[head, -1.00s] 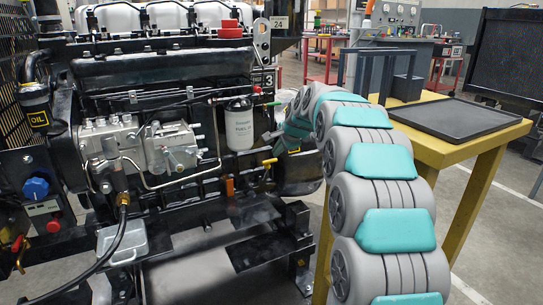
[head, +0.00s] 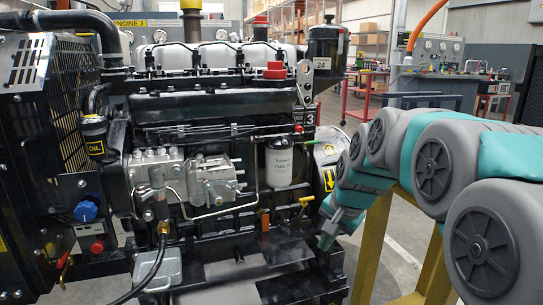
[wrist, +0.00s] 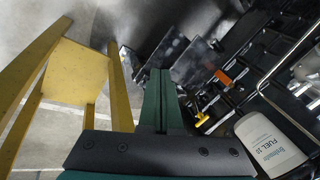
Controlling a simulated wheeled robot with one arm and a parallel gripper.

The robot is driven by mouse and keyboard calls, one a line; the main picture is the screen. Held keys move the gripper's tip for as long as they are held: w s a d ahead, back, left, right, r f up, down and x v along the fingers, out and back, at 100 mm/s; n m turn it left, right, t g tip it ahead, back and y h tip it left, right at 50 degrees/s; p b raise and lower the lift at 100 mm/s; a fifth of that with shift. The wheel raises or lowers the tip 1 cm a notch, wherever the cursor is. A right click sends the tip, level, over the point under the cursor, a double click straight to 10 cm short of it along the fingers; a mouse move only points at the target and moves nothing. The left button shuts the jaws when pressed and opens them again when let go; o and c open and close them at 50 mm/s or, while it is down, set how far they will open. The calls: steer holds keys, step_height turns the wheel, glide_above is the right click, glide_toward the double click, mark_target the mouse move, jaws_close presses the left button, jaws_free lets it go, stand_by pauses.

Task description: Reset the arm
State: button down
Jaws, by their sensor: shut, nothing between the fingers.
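My gripper (head: 328,238) is at the end of my grey and teal arm, low in front of the engine's right end in the head view. It points downward. In the wrist view its two green fingers (wrist: 161,98) are together, with nothing between them. The diesel engine (head: 215,130) fills the left and middle of the head view. The white fuel filter (head: 279,163) is left of my arm, and it also shows at the lower right of the wrist view (wrist: 268,145). I cannot tell whether the gripper touches anything.
A yellow stand (head: 373,250) is beside and partly behind my arm; its yellow frame (wrist: 75,72) shows at the left of the wrist view. A yellow-handled valve (head: 306,201) sits close to the gripper. Red carts and a workbench stand farther back, with open floor between.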

steer(key=s+d+f+n+g+h, duration=0.1)
steer(key=s+f+n, duration=0.3)
steer(key=s, duration=1.2)
steer(key=s+d+f+n+g+h+p, duration=0.1)
steer(key=s+f+n+g, duration=0.3)
steer(key=s, duration=1.3)
steer(key=shift+s+d+f+g+p, duration=0.15)
steer(key=shift+s+f+g+p, duration=0.1)
steer(key=shift+f+g+p, duration=0.1)
steer(key=c, duration=1.6)
jaws_free()
